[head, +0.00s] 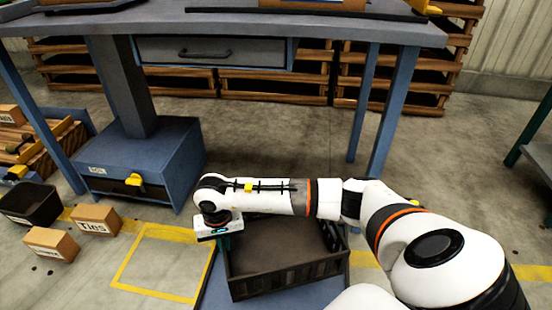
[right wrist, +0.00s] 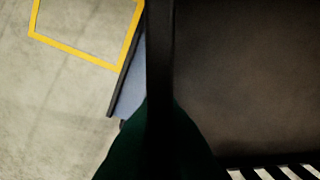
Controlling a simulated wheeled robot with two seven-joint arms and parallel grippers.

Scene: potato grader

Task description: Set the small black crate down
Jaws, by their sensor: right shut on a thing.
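The small black crate (head: 290,281) is at the bottom centre of the head view, empty as far as I can see, with slatted sides. My right gripper (head: 222,243) points down at its left rim and is shut on that rim. My arm hides part of the crate's far side. My left gripper is not in view.
A yellow floor outline (head: 122,287), empty inside, lies left of the crate. Cardboard boxes (head: 97,220) and a black bin (head: 30,203) stand farther left. A blue-grey table (head: 300,30) with a blue base box (head: 150,160) stands behind, with wooden pallets (head: 270,90) beyond.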

